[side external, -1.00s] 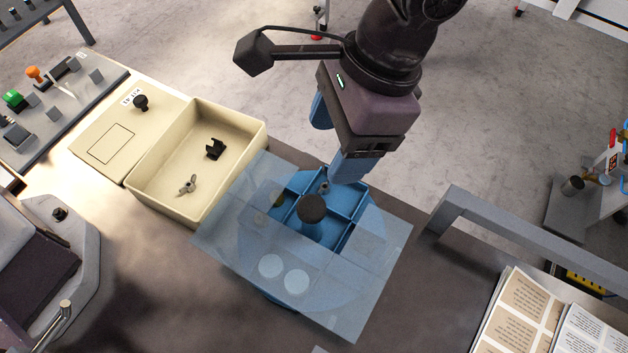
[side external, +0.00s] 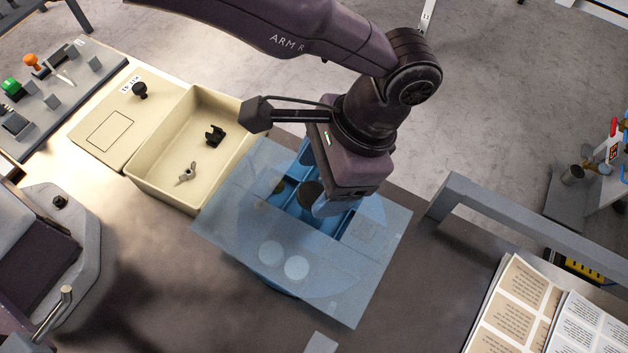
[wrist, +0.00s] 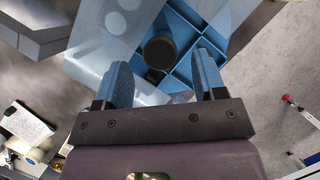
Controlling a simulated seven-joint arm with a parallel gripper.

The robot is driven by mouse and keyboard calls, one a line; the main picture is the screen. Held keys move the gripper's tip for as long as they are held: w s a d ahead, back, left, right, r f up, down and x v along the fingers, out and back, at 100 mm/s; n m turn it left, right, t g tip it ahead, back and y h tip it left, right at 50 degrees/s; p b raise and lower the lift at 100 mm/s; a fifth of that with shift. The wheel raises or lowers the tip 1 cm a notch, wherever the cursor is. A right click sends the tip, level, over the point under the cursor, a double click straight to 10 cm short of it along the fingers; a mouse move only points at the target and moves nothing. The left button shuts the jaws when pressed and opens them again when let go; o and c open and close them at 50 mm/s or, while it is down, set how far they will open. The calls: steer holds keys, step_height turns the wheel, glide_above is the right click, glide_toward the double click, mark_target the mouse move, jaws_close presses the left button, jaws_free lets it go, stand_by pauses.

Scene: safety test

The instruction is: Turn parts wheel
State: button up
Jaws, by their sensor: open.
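The parts wheel (side external: 292,207) is a blue round tray with divided compartments, partly hidden under a clear bluish cover (side external: 348,290). The wheel also shows in the wrist view (wrist: 212,22), where its dividers are seen through the cover's opening. A dark round knob (side external: 309,194) stands at its middle and shows in the wrist view (wrist: 160,51). My gripper (side external: 318,184) is open over the wheel, close to the knob. In the wrist view, the blue fingers of my gripper (wrist: 163,68) appear on either side of the knob. I cannot tell whether they touch it.
A cream bin (side external: 158,190) left of the cover holds a black clip (side external: 215,135) and a small metal part (side external: 186,174). A lidded cream box (side external: 108,130) adjoins it. A grey rail (side external: 530,235) and printed sheets (side external: 520,310) lie to the right.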

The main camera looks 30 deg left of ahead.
steer(key=shift+x, duration=1.35)
jaws_close()
